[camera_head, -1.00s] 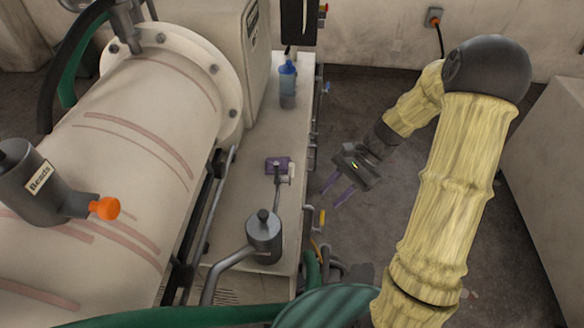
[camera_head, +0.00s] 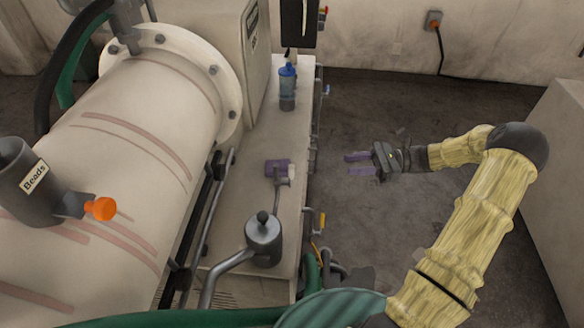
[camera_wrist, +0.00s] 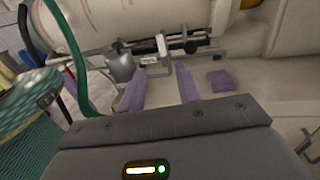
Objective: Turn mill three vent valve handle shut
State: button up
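The long cream mill drum (camera_head: 120,130) lies at the left in the head view, and its near side shows at the top of the wrist view (camera_wrist: 130,25). A grey pot (camera_head: 263,240) with a bent pipe stands on the bench beside it. A thin lever with a pale end (camera_head: 291,172) sits behind the pot, and a small yellow handle (camera_head: 322,220) is on the bench's right side. I cannot tell which is the vent valve handle; no mill three label is readable. My gripper (camera_head: 358,164) is open and empty, right of the bench, its purple fingers pointing left, touching nothing.
A purple cloth or block (camera_head: 277,166) and a blue bottle (camera_head: 287,88) are on the bench (camera_head: 245,190). An orange knob (camera_head: 100,208) sticks out from the port marked "Beads". A green hose (camera_head: 170,316) crosses the front. Dark floor (camera_head: 375,110) right of the bench is clear.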

aim_at(292, 169)
jog(key=a+p, duration=0.3)
jog(key=a, duration=1.4)
jog(key=shift+a, duration=0.1)
grip_shut()
